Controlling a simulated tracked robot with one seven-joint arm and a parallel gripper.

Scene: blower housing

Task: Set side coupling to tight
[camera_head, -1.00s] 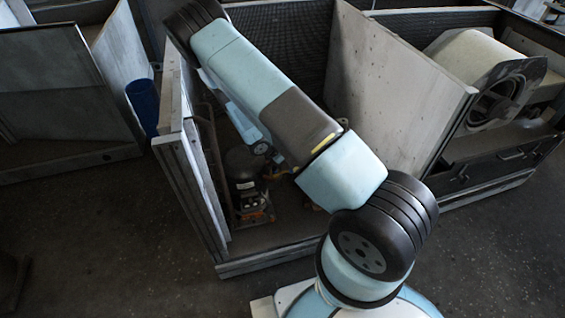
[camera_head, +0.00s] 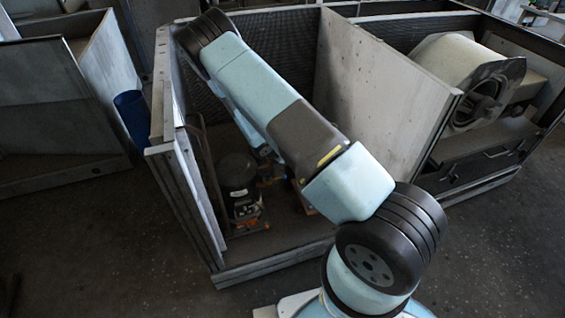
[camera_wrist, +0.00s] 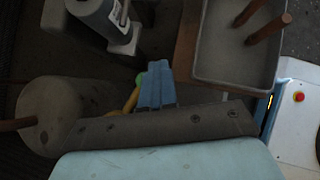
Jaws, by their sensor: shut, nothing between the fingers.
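My gripper (camera_wrist: 155,88) shows in the wrist view as two blue ridged fingers close together, shut and empty, just past my dark bracket. In the head view my arm reaches down into the left bay of the housing, and the gripper is mostly hidden behind it. A yellow curved part (camera_wrist: 131,98) with a green end lies left of the fingers; I cannot tell whether they touch. I cannot clearly make out the side coupling or its setting. A dark rounded unit (camera_head: 238,171) with orange parts at its base stands on the bay floor.
The housing has a left wall (camera_head: 184,190), a tall pale partition (camera_head: 385,85) and a large drum (camera_head: 455,58) at right. A blue bin (camera_head: 134,112) stands outside.

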